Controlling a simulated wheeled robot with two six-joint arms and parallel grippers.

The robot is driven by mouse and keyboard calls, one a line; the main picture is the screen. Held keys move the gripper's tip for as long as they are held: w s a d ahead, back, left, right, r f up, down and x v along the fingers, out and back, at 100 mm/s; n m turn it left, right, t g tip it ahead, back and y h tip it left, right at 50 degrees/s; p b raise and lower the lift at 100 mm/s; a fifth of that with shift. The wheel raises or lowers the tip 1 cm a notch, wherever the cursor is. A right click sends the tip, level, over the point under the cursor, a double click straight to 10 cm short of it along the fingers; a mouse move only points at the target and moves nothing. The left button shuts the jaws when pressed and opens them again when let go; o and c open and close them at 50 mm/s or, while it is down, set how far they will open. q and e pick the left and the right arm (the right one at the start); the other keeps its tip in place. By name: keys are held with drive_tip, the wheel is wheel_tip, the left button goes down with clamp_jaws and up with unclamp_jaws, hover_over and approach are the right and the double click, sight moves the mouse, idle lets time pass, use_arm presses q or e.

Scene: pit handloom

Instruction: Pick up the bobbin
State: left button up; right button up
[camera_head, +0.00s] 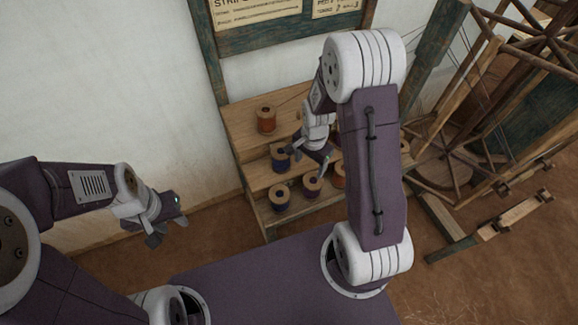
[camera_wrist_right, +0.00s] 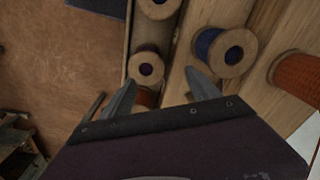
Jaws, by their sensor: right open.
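Several wound bobbins stand on a stepped wooden rack. An orange bobbin (camera_head: 266,119) is on the top step, a blue bobbin (camera_head: 280,158) on the middle step, and a dark blue bobbin (camera_head: 279,197) and a dark purple bobbin (camera_head: 312,184) on the lowest step. The pictures do not show which one is meant. My right gripper (camera_head: 311,158) is open and empty above the lower steps. In the right wrist view, its fingers (camera_wrist_right: 161,78) flank an orange-brown bobbin (camera_wrist_right: 147,97), mostly hidden by the gripper. My left gripper (camera_head: 168,233) looks open and empty, away from the rack.
The stepped rack (camera_head: 236,124) stands against a pale wall. My right arm hides part of its right side. A wooden wheel frame (camera_head: 440,172) stands to the right, with a low wooden beam (camera_head: 514,213) on the floor. Bare floor lies left of the rack.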

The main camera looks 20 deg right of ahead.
drive_tip(key=s+d+r+p, duration=0.1)
drive_tip(key=s+d, duration=0.1)
hover_over(313, 181)
drive_tip(key=f, duration=0.4)
drive_tip(key=shift+s+a+f+p, duration=0.1)
drive_tip(key=shift+s+a+p, duration=0.25)
drive_tip(key=shift+s+a, duration=0.05)
drive_tip(key=shift+s+d+f, duration=0.1)
drive_tip(key=shift+f, duration=0.05)
drive_tip(key=shift+s+f+p, duration=0.2)
drive_tip(key=shift+f+p, duration=0.1)
drive_tip(key=shift+f, duration=0.25)
drive_tip(key=shift+s+f+p, duration=0.15)
drive_tip(key=shift+f+p, duration=0.15)
drive_tip(key=shift+f, duration=0.25)
drive_tip(key=shift+w+f, duration=0.2)
drive_tip(key=shift+f, duration=0.95)
drive_tip(key=shift+w+f, duration=0.15)
drive_tip(key=c, duration=0.6)
drive_tip(key=shift+s, duration=0.2)
drive_tip(key=c, duration=0.5)
use_arm(q)
drive_tip(key=r, duration=0.3)
drive_tip(key=s+d+r, duration=0.1)
drive_tip(key=shift+r, duration=0.3)
use_arm(e)
drive_tip(key=shift+w, duration=0.1)
